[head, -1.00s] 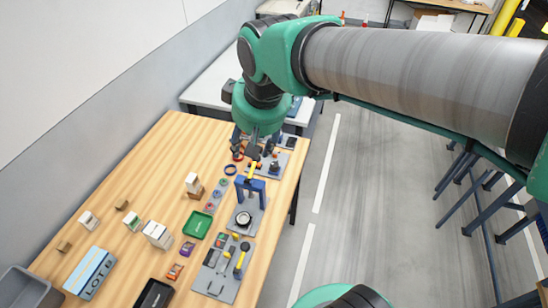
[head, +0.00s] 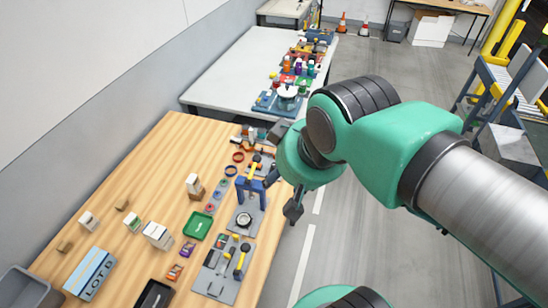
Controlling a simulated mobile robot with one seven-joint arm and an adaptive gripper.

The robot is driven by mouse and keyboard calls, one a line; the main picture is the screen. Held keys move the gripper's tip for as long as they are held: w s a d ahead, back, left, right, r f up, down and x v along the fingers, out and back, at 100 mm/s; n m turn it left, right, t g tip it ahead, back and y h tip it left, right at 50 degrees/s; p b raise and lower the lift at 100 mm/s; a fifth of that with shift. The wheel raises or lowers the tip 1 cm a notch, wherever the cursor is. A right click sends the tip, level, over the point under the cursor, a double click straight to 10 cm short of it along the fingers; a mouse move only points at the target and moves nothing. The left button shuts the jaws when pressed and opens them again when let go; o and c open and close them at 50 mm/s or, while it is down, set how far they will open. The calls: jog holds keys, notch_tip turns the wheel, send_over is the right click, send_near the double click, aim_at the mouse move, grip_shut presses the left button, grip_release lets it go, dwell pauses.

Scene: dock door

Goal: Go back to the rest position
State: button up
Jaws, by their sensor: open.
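My gripper (head: 282,196) is open and nothing shows between its fingers. It hangs over the right edge of the wooden table (head: 130,190), just right of the blue stand (head: 250,184) on its grey base. The two fingers are spread, one near the blue stand and one lower, over the floor side. In this view I cannot tell whether a finger touches the stand. My arm reaches in from the right side of the head view, and its wrist hides part of the far table corner.
The wooden table holds a green tray (head: 198,225), a tool board (head: 224,268), a LOTO box (head: 89,273), small boxes and a grey bin (head: 25,289). A white table (head: 215,90) with several coloured items stands behind.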

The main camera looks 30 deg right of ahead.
notch_tip(320, 180, down, 5)
jog(key=b, duration=0.5)
jog(key=shift+f, duration=0.2)
